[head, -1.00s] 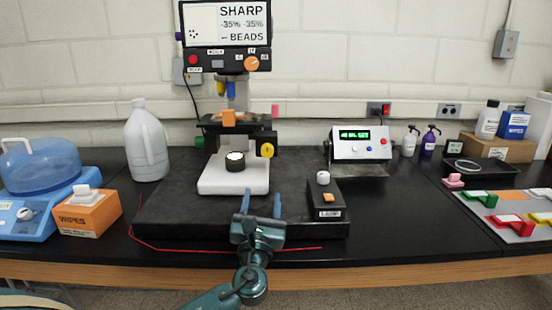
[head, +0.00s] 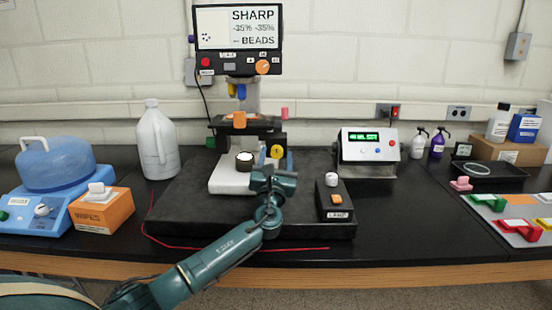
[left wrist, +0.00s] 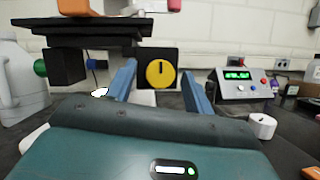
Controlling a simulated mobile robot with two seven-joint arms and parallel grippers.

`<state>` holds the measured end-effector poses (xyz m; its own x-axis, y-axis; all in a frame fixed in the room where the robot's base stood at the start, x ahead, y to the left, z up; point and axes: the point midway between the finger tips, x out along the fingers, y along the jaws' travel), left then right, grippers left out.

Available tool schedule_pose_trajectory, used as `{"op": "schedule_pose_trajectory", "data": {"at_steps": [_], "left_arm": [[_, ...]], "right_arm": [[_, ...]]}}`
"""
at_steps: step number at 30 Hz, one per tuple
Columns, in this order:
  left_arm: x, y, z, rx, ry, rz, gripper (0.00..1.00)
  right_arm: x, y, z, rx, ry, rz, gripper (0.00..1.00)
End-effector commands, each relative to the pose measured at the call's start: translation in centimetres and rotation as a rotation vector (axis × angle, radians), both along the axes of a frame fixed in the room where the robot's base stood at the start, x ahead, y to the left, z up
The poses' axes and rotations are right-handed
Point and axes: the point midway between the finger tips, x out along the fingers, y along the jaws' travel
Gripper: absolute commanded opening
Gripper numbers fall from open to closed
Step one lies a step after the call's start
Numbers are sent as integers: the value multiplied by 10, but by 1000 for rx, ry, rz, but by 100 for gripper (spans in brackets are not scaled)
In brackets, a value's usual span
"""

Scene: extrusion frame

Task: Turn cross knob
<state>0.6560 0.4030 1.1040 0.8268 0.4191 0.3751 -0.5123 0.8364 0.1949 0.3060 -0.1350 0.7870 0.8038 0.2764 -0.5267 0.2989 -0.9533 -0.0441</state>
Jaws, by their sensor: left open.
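A round yellow knob (head: 277,152) with a dark mark sits on a black block at the right side of the microscope stage. In the left wrist view the yellow knob (left wrist: 161,74) is seen face-on, its mark upright. My left gripper (head: 277,161) is open and empty in front of the knob. In the left wrist view its two blue fingers stand on either side of the knob, with a gap on both sides. I see no contact, and the depth between fingertips and knob is hard to tell. My right gripper is not in view.
An orange stage part (head: 239,119) stands up left of the knob. A lamp box (head: 335,200) and a green-display controller (head: 368,150) are to the right. A white jug (head: 156,140) stands left.

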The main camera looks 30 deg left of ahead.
Motion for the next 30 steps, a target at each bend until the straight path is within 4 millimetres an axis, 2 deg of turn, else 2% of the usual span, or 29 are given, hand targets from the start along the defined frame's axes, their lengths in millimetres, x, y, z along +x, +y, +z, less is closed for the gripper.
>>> {"op": "schedule_pose_trajectory", "data": {"at_steps": [7, 23, 30], "left_arm": [[0, 0, 0, 0, 0, 0, 51], [0, 0, 0, 0, 0, 0, 8], [0, -1, -2, -23, -14, 0, 8]], "right_arm": [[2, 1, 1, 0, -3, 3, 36], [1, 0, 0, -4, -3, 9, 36], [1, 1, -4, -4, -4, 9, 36]]}}
